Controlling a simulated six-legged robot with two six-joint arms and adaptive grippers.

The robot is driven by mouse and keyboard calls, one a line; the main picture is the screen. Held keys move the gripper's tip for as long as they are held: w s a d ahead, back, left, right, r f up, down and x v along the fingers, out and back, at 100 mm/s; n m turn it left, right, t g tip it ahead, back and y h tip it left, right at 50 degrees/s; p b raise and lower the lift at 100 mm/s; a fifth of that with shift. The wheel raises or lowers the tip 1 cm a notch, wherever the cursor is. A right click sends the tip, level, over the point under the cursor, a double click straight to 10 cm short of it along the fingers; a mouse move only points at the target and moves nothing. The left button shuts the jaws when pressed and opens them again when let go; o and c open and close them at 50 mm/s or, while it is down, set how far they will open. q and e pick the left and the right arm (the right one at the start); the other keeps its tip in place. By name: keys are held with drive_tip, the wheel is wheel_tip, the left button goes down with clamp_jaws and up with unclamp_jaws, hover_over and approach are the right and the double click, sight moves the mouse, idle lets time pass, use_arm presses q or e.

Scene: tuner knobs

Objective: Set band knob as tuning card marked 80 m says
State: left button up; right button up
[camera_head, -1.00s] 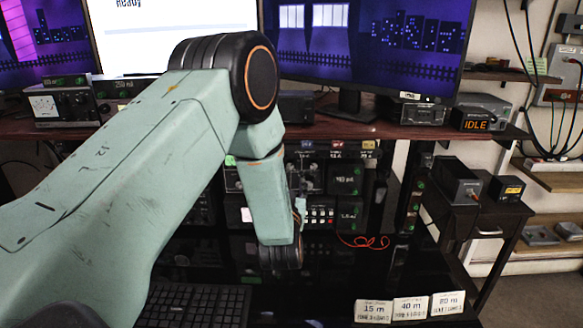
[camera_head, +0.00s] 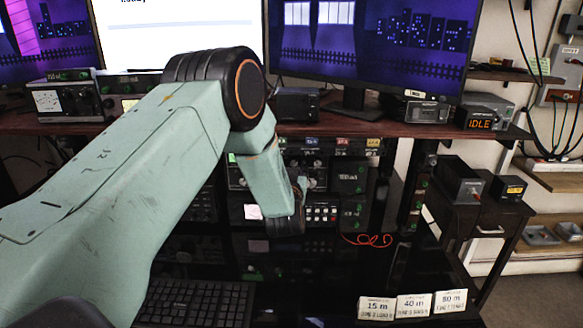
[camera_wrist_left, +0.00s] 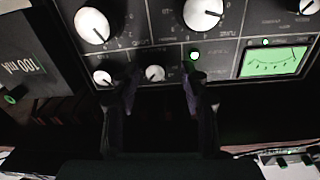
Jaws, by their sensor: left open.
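The card marked 80 m (camera_head: 451,302) lies at the right of a row of tuning cards at the front right in the head view; its small lines are too blurred to read. My left gripper (camera_wrist_left: 160,76) is open in the left wrist view, its fingers pointing at a dark radio panel (camera_wrist_left: 228,48). A small white knob (camera_wrist_left: 154,73) shows between the fingertips, not gripped. Large white knobs (camera_wrist_left: 96,25) (camera_wrist_left: 203,13) and a small one (camera_wrist_left: 102,77) are around it. I cannot tell which is the band knob. My forearm mostly hides the gripper in the head view.
Cards marked 15 m (camera_head: 376,308) and 40 m (camera_head: 416,305) lie beside the 80 m card. A keyboard (camera_head: 195,303) lies at the front. A shelf edge (camera_head: 430,131) with monitors is above the radios. A red cable (camera_head: 368,240) lies to the right.

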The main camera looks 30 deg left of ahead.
use_arm(q)
drive_tip(key=shift+w+d, duration=0.3)
drive_tip(key=shift+d, duration=0.05)
drive_tip(key=c, duration=0.4)
drive_tip(key=shift+s+a, duration=0.15)
drive_tip(key=shift+a, duration=0.15)
drive_tip(key=c, duration=0.4)
drive_tip(key=shift+d, duration=0.2)
clamp_jaws()
drive_tip(key=shift+a, duration=0.1)
